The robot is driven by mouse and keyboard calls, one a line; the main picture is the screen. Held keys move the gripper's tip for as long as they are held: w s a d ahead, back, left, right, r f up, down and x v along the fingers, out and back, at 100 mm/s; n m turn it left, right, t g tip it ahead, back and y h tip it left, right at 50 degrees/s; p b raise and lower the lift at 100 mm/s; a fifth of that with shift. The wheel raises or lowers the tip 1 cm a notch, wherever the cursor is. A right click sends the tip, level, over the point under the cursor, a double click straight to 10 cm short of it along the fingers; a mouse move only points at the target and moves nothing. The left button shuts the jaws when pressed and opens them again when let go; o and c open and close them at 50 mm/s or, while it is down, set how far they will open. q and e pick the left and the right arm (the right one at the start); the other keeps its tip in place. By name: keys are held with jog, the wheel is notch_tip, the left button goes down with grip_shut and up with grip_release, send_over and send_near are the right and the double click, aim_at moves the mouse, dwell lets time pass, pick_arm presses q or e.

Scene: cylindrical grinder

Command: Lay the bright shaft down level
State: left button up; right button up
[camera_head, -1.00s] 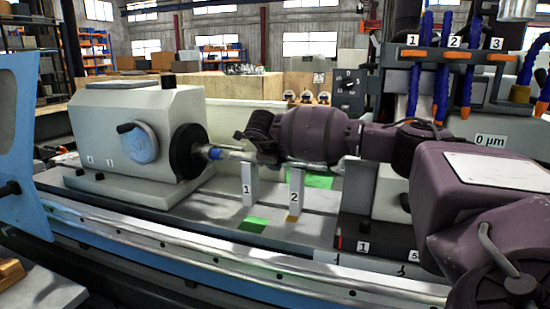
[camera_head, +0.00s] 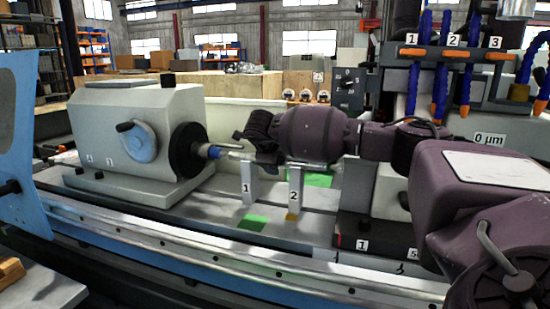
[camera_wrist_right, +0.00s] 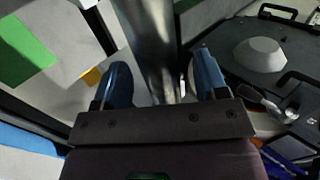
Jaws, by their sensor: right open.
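The bright shaft (camera_head: 312,163) is a silver bar lying about level along the tops of post 1 (camera_head: 248,188) and post 2 (camera_head: 295,190). My arm hides part of it, so I cannot tell its exact contact with the posts. My right gripper comes in from the right, over the shaft. In the right wrist view the shaft (camera_wrist_right: 150,35) runs between the blue fingertips of the open right gripper (camera_wrist_right: 164,85); the fingers stand apart around it. My left gripper is not in view.
The grey headstock (camera_head: 145,110) with its dark chuck (camera_head: 188,150) stands left of the posts. A block numbered 1 (camera_head: 375,235) is on the right. Green patches (camera_head: 252,223) mark the bed. Hoses (camera_head: 440,85) hang at upper right.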

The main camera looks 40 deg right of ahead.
jog(key=p+v, duration=0.1)
jog(key=v, duration=1)
jog(key=shift+d+r, duration=0.1)
jog(key=shift+r, duration=0.05)
